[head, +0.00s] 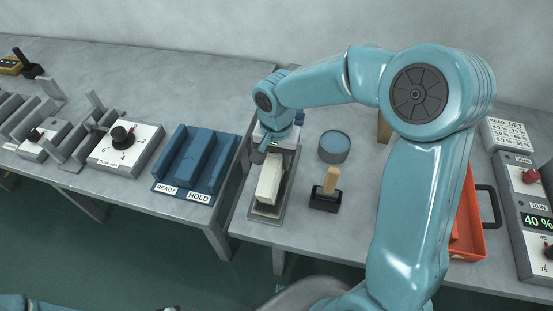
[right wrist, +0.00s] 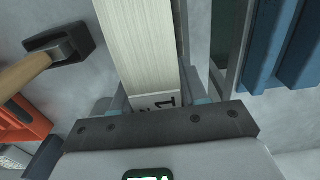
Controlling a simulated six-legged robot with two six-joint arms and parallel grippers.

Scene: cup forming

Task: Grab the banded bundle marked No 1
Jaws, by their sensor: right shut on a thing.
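The cream banded bundle (head: 269,181) sits in a grey metal tray (head: 279,212) at the left end of the right-hand table. My right gripper (head: 274,148) is at the bundle's far end. In the right wrist view the bundle (right wrist: 152,42) runs away from the gripper, and its pale band shows a mark that reads as a 1, partly cut off. My right gripper (right wrist: 158,104) has a finger on each side of this banded end and is shut on it. My left gripper does not show.
A blue rack (head: 195,161) labelled READY and HOLD stands on the left-hand table, across a narrow gap. A wooden-handled stamp on a black base (head: 325,196) and a round blue-topped tin (head: 334,147) stand right of the tray. An orange bin (head: 468,220) is farther right.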

